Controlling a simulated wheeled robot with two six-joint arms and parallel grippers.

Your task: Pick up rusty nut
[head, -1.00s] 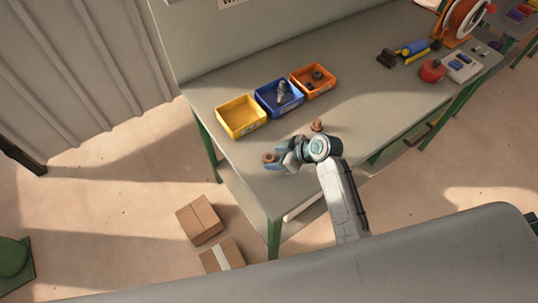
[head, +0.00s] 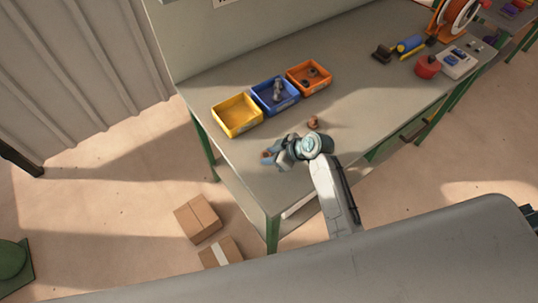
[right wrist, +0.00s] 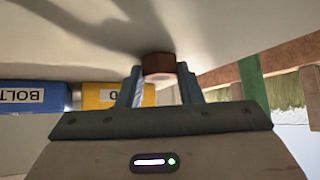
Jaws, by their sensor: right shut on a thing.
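The rusty nut (right wrist: 159,65) is a brown hexagonal piece with a hole, between the fingertips in the right wrist view. It also shows small in the head view (head: 265,155). My right gripper (head: 268,156) is shut on it, low over the left front part of the grey bench; it also shows in the right wrist view (right wrist: 160,84). I cannot tell whether the nut touches the bench. A second rusty piece (head: 313,122) stands on the bench beyond my right wrist. My left gripper is not in view.
A yellow bin (head: 237,134), a blue bin (head: 293,101) and an orange bin (head: 327,83) stand in a row behind the gripper. The yellow one looks empty; the others hold parts. Tools and a red round object (head: 428,67) lie at the far right.

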